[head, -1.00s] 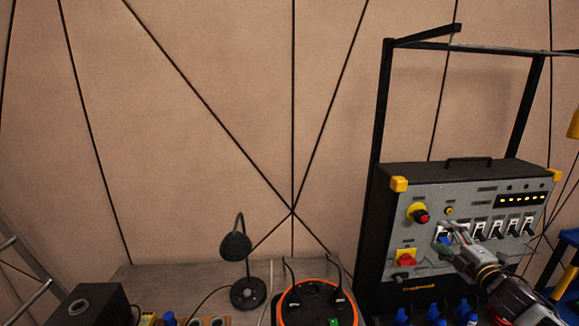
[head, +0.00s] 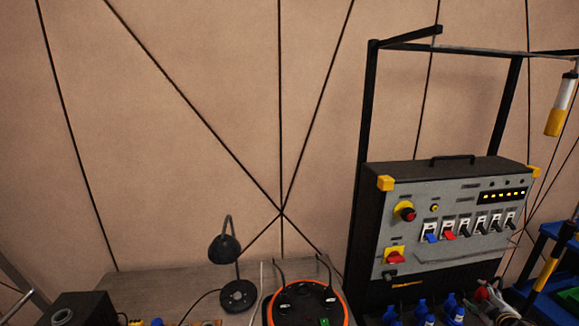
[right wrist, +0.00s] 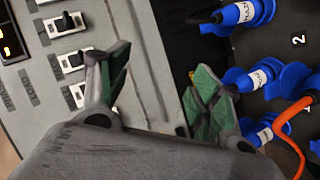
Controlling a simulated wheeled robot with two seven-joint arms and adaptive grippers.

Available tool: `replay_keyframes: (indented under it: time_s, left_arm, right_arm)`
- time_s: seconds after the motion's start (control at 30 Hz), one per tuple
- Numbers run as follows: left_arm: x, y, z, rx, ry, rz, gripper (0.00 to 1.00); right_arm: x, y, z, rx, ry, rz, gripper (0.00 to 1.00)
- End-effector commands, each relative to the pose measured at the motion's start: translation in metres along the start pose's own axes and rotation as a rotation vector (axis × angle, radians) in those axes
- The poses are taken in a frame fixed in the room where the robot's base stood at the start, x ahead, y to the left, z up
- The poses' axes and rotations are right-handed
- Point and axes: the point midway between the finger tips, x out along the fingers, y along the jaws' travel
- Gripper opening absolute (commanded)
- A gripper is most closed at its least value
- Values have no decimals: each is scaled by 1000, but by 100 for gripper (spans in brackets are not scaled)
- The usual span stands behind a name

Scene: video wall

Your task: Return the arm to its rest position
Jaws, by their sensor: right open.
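My right gripper (head: 486,293) is low at the right of the head view, below the front of the grey control panel (head: 440,262). In the right wrist view the right gripper (right wrist: 160,88) is open and empty, its green-padded fingers apart over the panel's lower edge. The panel has a row of switches; the first has a blue lever (head: 431,238) and the second a red one (head: 450,234), the others dark. My left gripper is not in view.
Blue plugs (head: 421,308) sit below the panel; they also show in the right wrist view (right wrist: 247,77), near an orange cable (right wrist: 290,125). A black frame (head: 366,120) rises around the panel. A black lamp (head: 224,248) and an orange-rimmed reel (head: 345,312) stand on the grey bench (head: 190,282).

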Motion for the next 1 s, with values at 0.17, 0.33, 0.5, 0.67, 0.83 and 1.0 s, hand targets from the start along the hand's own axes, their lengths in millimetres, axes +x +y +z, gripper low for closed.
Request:
replay_keyframes:
  time_s: [0.17, 0.33, 0.5, 0.67, 0.83, 1.0]
  left_arm:
    - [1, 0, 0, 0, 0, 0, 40]
    - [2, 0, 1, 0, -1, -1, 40]
    - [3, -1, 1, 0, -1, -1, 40]
    - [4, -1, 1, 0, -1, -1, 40]
    - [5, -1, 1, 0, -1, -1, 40]
    - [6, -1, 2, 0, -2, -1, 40]
  right_arm:
    - [-1, -55, 66, 75, -115, -57, 64]
    - [-11, -112, 121, 135, -215, -111, 64]
    - [-28, -172, 168, 185, -309, -168, 64]
    - [-51, -233, 205, 225, -394, -226, 64]
    - [-81, -299, 236, 260, -476, -290, 64]
    - [-116, -366, 259, 287, -551, -359, 64]
